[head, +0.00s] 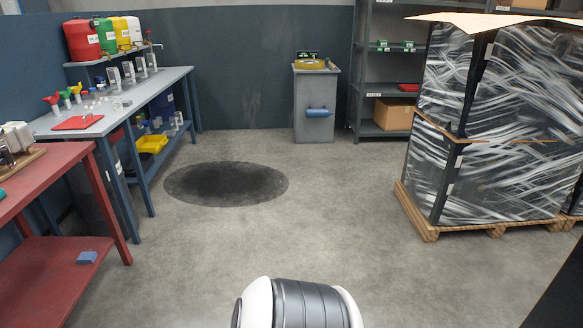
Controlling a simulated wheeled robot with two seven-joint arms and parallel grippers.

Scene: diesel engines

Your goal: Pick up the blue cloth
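A small blue item (87,257), which looks like a folded cloth, lies on the lower shelf of the red workbench (58,272) at the left. It is near the right edge of that shelf and too small to make out in detail. Neither of my grippers is in view. Only a white and dark grey link of my own body shows at the bottom middle, far from the blue item.
A blue-grey workbench (170,82) with jugs and funnels stands behind the red one. A grey cabinet (318,85) with a blue roll stands at the back. Wrapped pallets (490,130) block the right. The middle floor is open, with a dark stain (226,184).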

